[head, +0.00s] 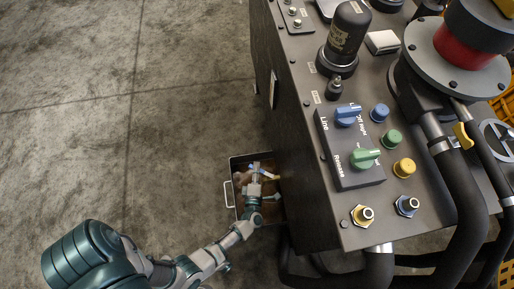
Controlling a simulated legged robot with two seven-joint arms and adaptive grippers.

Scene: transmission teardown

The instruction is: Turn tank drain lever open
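My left arm comes in from the lower left, and my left gripper (262,184) is low down against the left side of the dark machine cabinet. It is above an open, box-like tray (233,167) on the floor. A small yellowish part shows at the gripper's tips, against the cabinet wall. The gripper covers most of this spot, so I cannot make out a drain lever there or whether the fingers are closed on anything. A yellow lever (463,135) sits on a pipe at the right of the machine. My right gripper is not in view.
The cabinet top (300,75) carries a switch box (343,178) with blue and green knobs, coloured caps, a dark cylinder (348,30) and a large flanged unit (460,62). Thick black hoses run down at the right. The concrete floor at the left is clear.

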